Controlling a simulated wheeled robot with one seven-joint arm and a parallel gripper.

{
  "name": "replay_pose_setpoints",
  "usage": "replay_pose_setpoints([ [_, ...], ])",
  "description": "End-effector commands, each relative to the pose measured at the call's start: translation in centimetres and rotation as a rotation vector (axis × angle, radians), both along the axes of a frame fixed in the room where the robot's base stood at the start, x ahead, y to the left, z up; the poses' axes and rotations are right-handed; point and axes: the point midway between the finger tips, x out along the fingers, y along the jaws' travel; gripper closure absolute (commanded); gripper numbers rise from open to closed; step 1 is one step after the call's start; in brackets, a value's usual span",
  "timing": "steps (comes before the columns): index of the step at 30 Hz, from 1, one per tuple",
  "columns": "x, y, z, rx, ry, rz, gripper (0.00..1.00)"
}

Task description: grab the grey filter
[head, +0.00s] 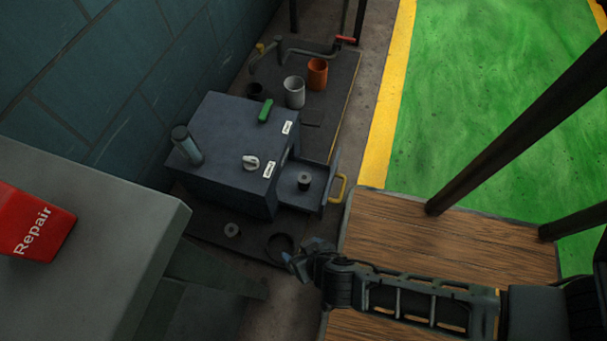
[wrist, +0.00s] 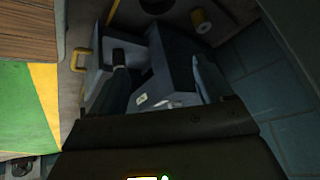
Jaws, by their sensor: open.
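A small grey spool-shaped piece (head: 232,230), which looks like the filter, stands on the dark mat in front of the box. In the wrist view it is at the top (wrist: 201,20), with a yellowish side. A second, darker short cylinder (head: 304,181) stands in the open drawer (head: 322,197); I cannot tell for certain which is the grey filter. My gripper (head: 300,256) is open and empty, right of the spool and below the drawer in the head view, apart from both. Its fingers (wrist: 158,66) are spread in the wrist view.
The dark box (head: 225,135) carries a blue-grey cylinder (head: 187,145), a green handle (head: 265,111) and a white knob (head: 250,162). A black ring (head: 280,247) lies near my gripper. The drawer's yellow handle (head: 339,189) sticks out beside a wooden platform (head: 460,240).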

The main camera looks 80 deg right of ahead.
Motion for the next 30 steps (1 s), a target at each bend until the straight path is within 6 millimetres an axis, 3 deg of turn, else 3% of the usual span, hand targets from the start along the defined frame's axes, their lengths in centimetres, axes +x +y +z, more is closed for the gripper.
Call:
replay_pose_setpoints([
  [1, 1.1, -1.1, -4.0, -0.024, 0.024, -0.064, 0.2],
  [3, 2.0, -2.5, -7.2, -0.061, 0.052, -0.158, 0.2],
  [9, 4.7, -8.7, -14.1, -0.235, 0.077, -0.431, 0.2],
  [12, 5.9, -12.4, -16.2, -0.348, 0.05, -0.558, 0.2],
  [18, 7.4, -18.7, -17.4, -0.545, -0.04, -0.736, 0.2],
  [30, 7.7, -23.3, -17.7, -0.645, -0.104, -0.813, 0.2],
])
